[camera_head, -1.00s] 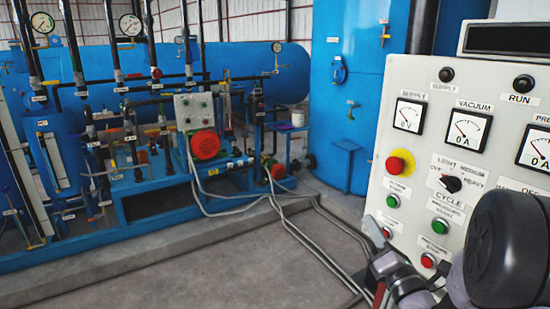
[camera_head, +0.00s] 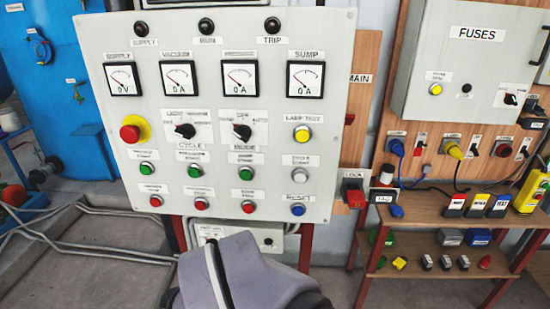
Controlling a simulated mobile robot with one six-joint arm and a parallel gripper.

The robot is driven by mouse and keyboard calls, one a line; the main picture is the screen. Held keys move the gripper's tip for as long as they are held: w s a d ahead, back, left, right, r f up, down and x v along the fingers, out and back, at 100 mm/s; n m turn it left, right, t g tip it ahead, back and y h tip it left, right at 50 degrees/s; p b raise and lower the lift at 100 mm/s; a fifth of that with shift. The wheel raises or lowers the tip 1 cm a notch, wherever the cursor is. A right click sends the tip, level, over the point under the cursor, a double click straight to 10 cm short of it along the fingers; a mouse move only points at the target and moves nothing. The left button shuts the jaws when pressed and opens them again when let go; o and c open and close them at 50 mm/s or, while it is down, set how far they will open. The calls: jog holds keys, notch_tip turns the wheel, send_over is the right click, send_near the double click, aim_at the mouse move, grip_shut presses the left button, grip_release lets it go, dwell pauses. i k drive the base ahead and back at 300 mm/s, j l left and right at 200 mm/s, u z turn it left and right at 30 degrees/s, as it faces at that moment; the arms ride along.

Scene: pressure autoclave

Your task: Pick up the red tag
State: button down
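I cannot single out the red tag with certainty. A red lock-like piece (camera_head: 354,193) sits by a label at the shelf's left end. A small red object (camera_head: 485,262) lies on the lower shelf. My arm's grey link rises at the bottom centre, well left of the shelves; my gripper does not show.
The control panel (camera_head: 125,190) with gauges and buttons stands close, behind my arm. The two-tier wooden shelf (camera_head: 420,211) has red legs. A fuse box (camera_head: 420,105) and plugs hang above it. Pipes run along the floor at left, beside a blue tank (camera_head: 72,120).

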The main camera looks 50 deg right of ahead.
aim_at(456, 201)
jog(key=z, duration=3.1)
jog(key=i+z, duration=0.1)
jog(key=i, duration=0.45)
jog(key=i+j+z, duration=0.15)
jog(key=i, duration=0.45)
jog(key=i+j+z, duration=0.1)
jog(key=i, duration=0.45)
jog(key=i+j+z, duration=0.15)
jog(key=i, duration=0.4)
